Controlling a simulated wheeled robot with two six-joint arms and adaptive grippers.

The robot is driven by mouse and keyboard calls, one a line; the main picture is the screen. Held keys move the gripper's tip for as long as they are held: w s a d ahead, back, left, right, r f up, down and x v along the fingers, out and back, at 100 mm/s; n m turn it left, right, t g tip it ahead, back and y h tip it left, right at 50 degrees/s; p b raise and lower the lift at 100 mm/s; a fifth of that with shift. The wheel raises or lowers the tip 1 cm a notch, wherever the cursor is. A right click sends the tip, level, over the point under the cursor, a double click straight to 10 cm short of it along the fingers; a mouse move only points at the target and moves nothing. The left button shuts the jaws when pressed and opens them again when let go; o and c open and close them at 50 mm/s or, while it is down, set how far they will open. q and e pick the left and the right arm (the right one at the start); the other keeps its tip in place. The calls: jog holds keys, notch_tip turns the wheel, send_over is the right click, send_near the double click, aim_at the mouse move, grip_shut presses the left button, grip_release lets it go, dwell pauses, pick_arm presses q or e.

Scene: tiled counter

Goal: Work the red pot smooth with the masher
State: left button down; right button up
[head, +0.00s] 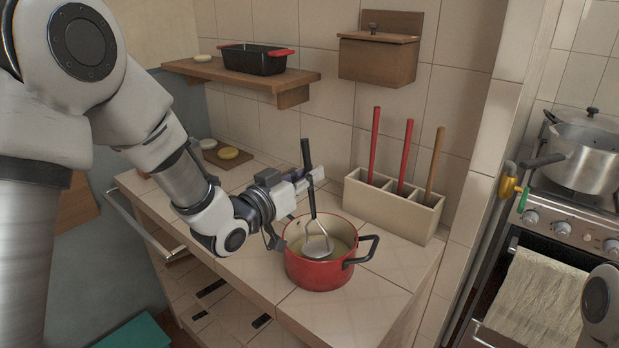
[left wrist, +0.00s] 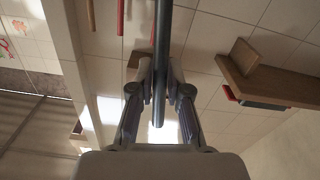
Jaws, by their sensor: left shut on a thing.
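The red pot (head: 318,272) stands on the tiled counter near its front edge, with dark handles and a pale yellowish content inside. The masher (head: 313,212) has a dark handle and a grey head. It stands nearly upright, a little tilted, with its head inside the pot at the content. My left gripper (head: 314,178) is shut on the masher's handle above the pot. The left wrist view shows the fingers (left wrist: 160,82) on both sides of the dark handle (left wrist: 162,45). My right gripper is not in view.
A cream holder (head: 392,210) with two red handles and one wooden handle stands behind the pot to the right. A wooden shelf (head: 215,72) carries a black pan (head: 255,60). A stove with a metal pot (head: 583,155) is at right. The front right counter is clear.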

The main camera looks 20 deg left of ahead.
aim_at(302, 146)
pick_arm(q)
jog(key=shift+w+a+r+p, duration=0.1)
jog(key=shift+a+r+p, duration=0.1)
jog(key=shift+r+p, duration=1.15)
jog(key=shift+a+r+p, duration=0.2)
jog(key=shift+r+p, duration=0.65)
jog(key=shift+r, duration=0.95)
jog(key=shift+f, duration=0.1)
notch_tip(302, 146, up, 4)
jog(key=p, duration=0.3)
